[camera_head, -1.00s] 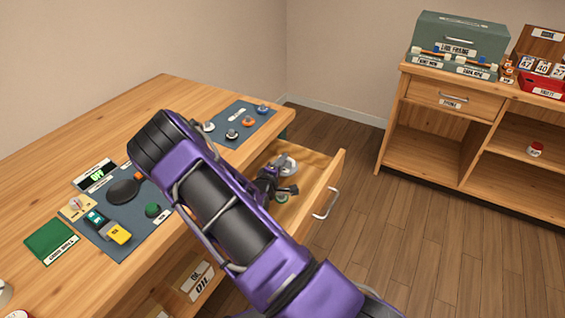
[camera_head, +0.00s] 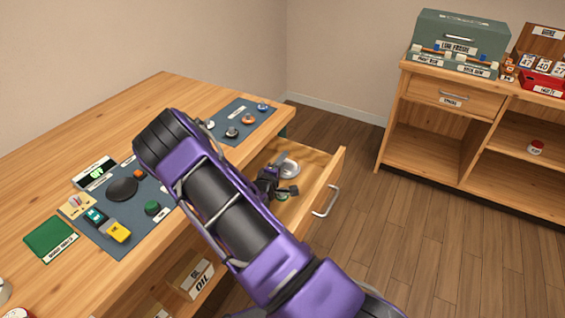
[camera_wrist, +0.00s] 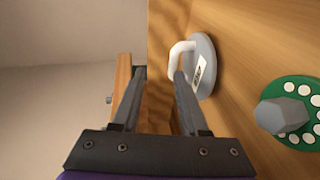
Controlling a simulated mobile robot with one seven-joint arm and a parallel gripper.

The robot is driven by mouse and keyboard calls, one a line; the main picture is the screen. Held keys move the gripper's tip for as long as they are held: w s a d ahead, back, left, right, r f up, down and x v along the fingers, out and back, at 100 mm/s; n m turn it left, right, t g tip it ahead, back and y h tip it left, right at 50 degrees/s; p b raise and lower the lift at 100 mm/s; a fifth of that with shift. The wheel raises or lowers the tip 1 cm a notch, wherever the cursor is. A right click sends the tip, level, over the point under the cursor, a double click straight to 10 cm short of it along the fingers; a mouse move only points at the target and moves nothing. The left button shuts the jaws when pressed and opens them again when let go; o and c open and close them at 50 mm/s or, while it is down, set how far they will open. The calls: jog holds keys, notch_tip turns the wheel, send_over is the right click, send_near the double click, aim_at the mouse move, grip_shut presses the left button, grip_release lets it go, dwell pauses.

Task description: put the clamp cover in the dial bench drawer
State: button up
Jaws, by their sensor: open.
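A grey disc with a white loop handle and a small label (camera_wrist: 204,62), which looks like the clamp cover, lies in the open dial bench drawer (camera_head: 325,182). Its label is too small to read. The disc also shows in the head view (camera_head: 290,168), partly behind my gripper. My gripper (camera_wrist: 160,76) is open and empty, low over the drawer. In the wrist view its right finger is at the white handle, overlapping it; I cannot tell whether they touch. Its left finger is out to the left, near the drawer's wooden edge.
A green dial with white dots and a grey knob (camera_wrist: 290,112) lies in the drawer beside the disc. The bench top (camera_head: 150,95) holds blue mats with several small parts. A shelf unit (camera_head: 450,130) stands at the right, with clear floor between.

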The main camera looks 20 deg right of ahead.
jog(key=shift+r, duration=0.45)
jog(key=p+v, duration=0.1)
jog(key=v, duration=1.1)
jog(key=shift+r, duration=0.15)
